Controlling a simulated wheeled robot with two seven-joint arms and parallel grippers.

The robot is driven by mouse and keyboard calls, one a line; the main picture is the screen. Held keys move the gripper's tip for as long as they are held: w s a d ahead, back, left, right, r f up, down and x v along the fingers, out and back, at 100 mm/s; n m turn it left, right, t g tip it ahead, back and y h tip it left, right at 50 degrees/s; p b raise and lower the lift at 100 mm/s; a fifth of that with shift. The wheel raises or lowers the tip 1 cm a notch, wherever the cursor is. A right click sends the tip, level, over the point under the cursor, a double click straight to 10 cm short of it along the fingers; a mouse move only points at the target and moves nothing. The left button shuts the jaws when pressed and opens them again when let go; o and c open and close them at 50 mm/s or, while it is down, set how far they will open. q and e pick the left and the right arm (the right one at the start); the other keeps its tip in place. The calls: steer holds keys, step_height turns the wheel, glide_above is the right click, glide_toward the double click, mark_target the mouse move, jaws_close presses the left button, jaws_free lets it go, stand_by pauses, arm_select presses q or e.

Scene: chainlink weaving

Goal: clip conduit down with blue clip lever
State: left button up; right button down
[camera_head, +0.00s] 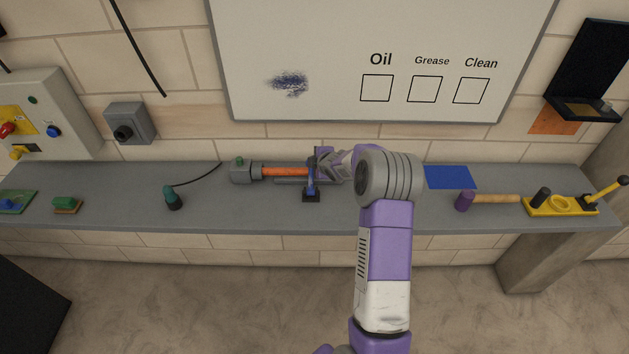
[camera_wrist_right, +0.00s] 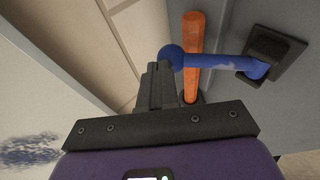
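The orange conduit (camera_head: 286,172) lies along the grey bench, running right from a grey fitting (camera_head: 245,173). The blue clip lever (camera_head: 311,180) rises from a small black base (camera_head: 311,196) in front of the conduit. In the right wrist view the lever (camera_wrist_right: 225,62) crosses over the conduit (camera_wrist_right: 195,35), its ball end (camera_wrist_right: 172,57) on the far side from its base (camera_wrist_right: 272,54). My right gripper (camera_head: 318,160) is at the lever's ball end. In its wrist view the fingers (camera_wrist_right: 163,72) are together, tips beside the ball; contact is unclear. My left gripper is out of view.
On the bench are a dark green-topped plug (camera_head: 172,198) with a black cable, a blue mat (camera_head: 450,177), a purple-headed mallet (camera_head: 465,200) and a yellow tool (camera_head: 560,206). A whiteboard (camera_head: 300,40) hangs behind. The bench left of the grey fitting is mostly clear.

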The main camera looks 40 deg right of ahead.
steer(key=shift+w+d+f, duration=0.3)
steer(key=shift+w, duration=0.05)
stand_by(0.5)
steer(key=shift+r, duration=0.3)
steer(key=s+r+p, duration=0.4)
steer(key=s+r, duration=0.3)
steer(key=r, duration=0.4)
steer(key=shift+s+a, duration=0.4)
steer(key=shift+a, duration=0.05)
